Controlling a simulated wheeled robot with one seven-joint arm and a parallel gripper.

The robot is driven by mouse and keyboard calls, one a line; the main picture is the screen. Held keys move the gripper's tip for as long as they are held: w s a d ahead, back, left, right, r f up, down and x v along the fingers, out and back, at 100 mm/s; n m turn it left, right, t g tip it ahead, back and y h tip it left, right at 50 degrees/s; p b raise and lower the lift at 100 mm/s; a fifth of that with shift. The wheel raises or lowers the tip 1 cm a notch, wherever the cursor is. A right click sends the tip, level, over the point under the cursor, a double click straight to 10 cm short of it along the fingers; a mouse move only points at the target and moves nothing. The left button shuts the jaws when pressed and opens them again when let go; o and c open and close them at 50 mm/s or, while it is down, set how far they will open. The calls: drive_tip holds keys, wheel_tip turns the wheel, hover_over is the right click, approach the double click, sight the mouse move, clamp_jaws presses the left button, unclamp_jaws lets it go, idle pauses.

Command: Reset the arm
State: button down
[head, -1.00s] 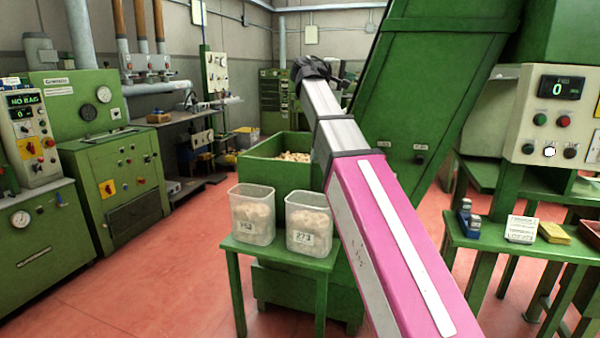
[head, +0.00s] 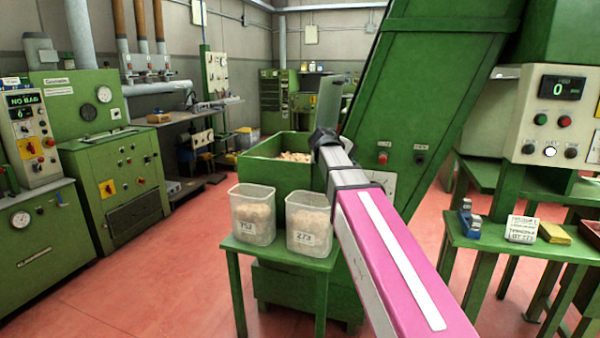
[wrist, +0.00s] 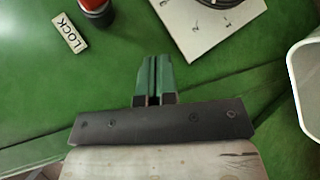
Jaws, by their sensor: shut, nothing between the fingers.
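My arm with pink and silver links reaches up from the lower right of the head view. Its dark wrist (head: 325,140) is in front of the green machine, beside the green bin. The fingers cannot be made out there. In the wrist view my gripper (wrist: 154,62) shows as two green fingers with dark bases, close together, with nothing between them. They point over a green surface (wrist: 225,105).
A green bin (head: 258,168) of corks stands behind a green stand with two clear tubs (head: 252,215) (head: 309,223). The wrist view shows a LOCK label (wrist: 69,33), a red knob (wrist: 92,4), a pale plate (wrist: 190,35) and a white rim (wrist: 297,90). Floor at left is open.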

drive_tip(key=s+f+m+g+y, duration=0.1)
drive_tip(key=s+f+g+y, duration=0.1)
drive_tip(key=s+f, duration=0.5)
drive_tip(key=s+f+m+g+y, duration=0.2)
drive_tip(key=s+f, duration=0.6)
drive_tip(key=f, duration=1.2)
drive_tip(key=s+f+m+g+y, duration=0.2)
drive_tip(key=s+f+y, duration=0.3)
drive_tip(key=f, duration=0.9)
drive_tip(key=s, duration=0.3)
drive_tip(key=shift+s+a+y, duration=0.15)
drive_tip(key=shift+s+y, duration=0.05)
drive_tip(key=shift+y, duration=0.2)
